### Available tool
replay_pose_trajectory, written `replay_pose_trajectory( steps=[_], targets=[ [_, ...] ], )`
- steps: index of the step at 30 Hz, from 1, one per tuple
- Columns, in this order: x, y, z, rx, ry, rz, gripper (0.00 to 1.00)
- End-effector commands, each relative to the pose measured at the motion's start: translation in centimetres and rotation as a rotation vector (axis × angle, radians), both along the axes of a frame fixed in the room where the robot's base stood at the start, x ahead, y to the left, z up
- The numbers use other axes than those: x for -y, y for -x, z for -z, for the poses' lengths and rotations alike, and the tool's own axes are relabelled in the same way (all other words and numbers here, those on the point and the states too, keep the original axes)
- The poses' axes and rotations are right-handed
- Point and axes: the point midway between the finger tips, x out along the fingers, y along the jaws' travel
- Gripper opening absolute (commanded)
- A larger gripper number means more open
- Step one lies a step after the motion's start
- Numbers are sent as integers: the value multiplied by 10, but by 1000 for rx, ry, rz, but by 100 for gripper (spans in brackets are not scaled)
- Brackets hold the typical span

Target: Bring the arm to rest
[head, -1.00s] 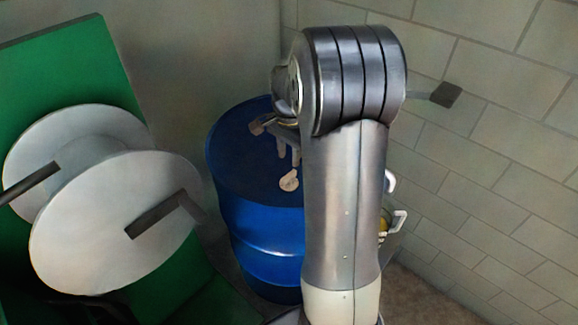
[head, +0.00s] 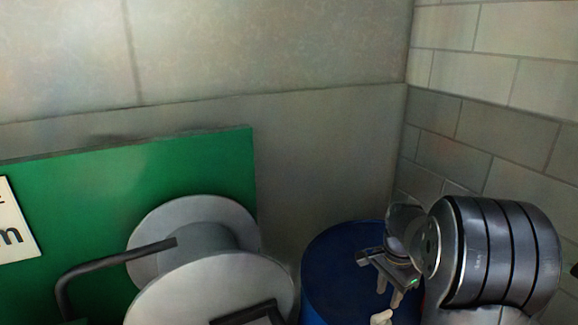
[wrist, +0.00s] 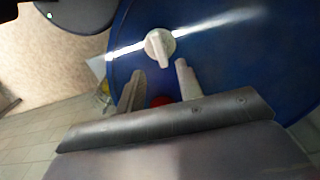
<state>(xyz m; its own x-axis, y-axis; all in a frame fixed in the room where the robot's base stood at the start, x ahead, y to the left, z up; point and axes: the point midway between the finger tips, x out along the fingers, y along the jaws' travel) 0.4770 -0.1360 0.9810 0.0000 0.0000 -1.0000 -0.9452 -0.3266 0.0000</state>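My gripper (head: 389,291) is at the lower right of the head view, above the top of a blue drum (head: 335,255). In the wrist view its two pale fingers (wrist: 160,72) stand apart with nothing held between them. A beige knob-like piece (wrist: 160,46) shows just beyond the fingertips against the blue drum (wrist: 235,60). It also shows at the bottom edge of the head view (head: 382,317), below the fingers. My arm is bent and partly cut off at the lower right.
A pale reel (head: 205,285) with dark bars sits left of the drum, before a green panel (head: 90,200). A block wall (head: 480,130) stands close on the right. In the wrist view, a small red patch (wrist: 161,100) shows behind the fingers.

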Motion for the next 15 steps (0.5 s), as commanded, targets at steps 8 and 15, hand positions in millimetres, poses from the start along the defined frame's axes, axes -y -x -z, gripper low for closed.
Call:
replay_pose_trajectory(
  steps=[8,15],
  targets=[
    [0,1,51,-3,-1,0,35],
    [0,0,70,0,0,-10,35]
  ],
)
